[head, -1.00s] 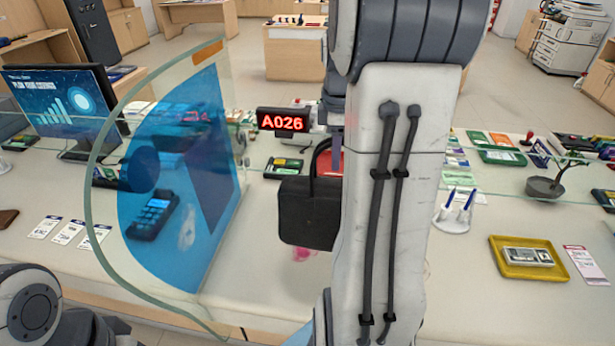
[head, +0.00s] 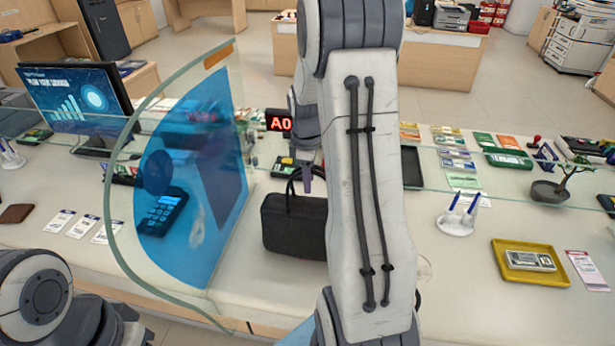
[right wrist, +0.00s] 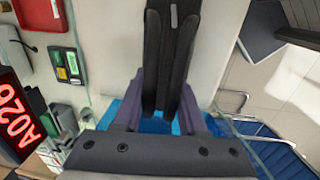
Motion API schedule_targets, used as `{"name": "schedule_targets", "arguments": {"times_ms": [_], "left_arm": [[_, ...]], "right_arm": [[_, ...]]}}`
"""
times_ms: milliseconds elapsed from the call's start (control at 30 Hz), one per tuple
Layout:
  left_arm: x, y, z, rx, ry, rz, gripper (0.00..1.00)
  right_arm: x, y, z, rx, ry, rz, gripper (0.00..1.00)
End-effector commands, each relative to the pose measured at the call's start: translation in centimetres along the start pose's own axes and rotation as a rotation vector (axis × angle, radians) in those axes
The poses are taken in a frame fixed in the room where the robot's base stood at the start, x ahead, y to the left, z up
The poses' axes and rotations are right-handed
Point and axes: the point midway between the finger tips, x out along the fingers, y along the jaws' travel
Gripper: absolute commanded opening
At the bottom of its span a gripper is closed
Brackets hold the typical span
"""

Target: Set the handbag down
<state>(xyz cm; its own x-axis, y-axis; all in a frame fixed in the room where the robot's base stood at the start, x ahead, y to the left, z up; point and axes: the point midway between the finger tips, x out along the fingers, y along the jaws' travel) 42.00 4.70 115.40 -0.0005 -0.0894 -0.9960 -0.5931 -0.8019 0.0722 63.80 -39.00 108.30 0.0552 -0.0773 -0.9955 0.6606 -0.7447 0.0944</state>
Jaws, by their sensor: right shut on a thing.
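The black handbag (head: 285,230) hangs upright in the middle of the head view, its right part hidden behind my right arm. I cannot tell whether its base touches the counter (head: 245,285). My right gripper (head: 308,178) is shut on the handbag's looped handle, above the bag's body. In the right wrist view, the dark bag (right wrist: 168,60) runs up from between the purple fingers of my right gripper (right wrist: 158,108). My left arm shows at the lower left of the head view, but its gripper is out of view.
A curved glass screen with a blue panel (head: 190,190) stands just left of the bag. Behind are the red number display (head: 279,121) and several trays. To the right are a pen holder (head: 457,222) and a yellow tray (head: 535,276). The counter in front is mostly clear.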

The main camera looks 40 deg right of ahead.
Motion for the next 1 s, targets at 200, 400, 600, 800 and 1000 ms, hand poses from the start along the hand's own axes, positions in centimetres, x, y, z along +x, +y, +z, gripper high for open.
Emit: {"name": "schedule_targets", "arguments": {"times_ms": [200,400,600,800,1000], "left_arm": [[0.0,0.0,0.0,0.0,0.0,0.0,0.47],[0.1,0.0,0.0,0.0,0.0,0.0,0.47],[0.1,0.0,0.0,0.0,0.0,0.0,0.47],[-0.1,0.0,0.0,0.0,0.0,0.0,0.47],[0.5,0.0,0.0,0.0,0.0,0.0,0.47]], "right_arm": [[-0.1,0.1,0.0,0.001,0.001,0.005,0.0],[0.3,0.0,0.0,0.001,0.0,0.001,0.59],[0.3,0.0,0.0,0.001,0.0,0.0,0.7],[-0.1,0.0,0.0,0.001,0.0,0.001,0.7],[-2.8,0.1,0.0,0.001,0.003,0.007,0.7]]}}
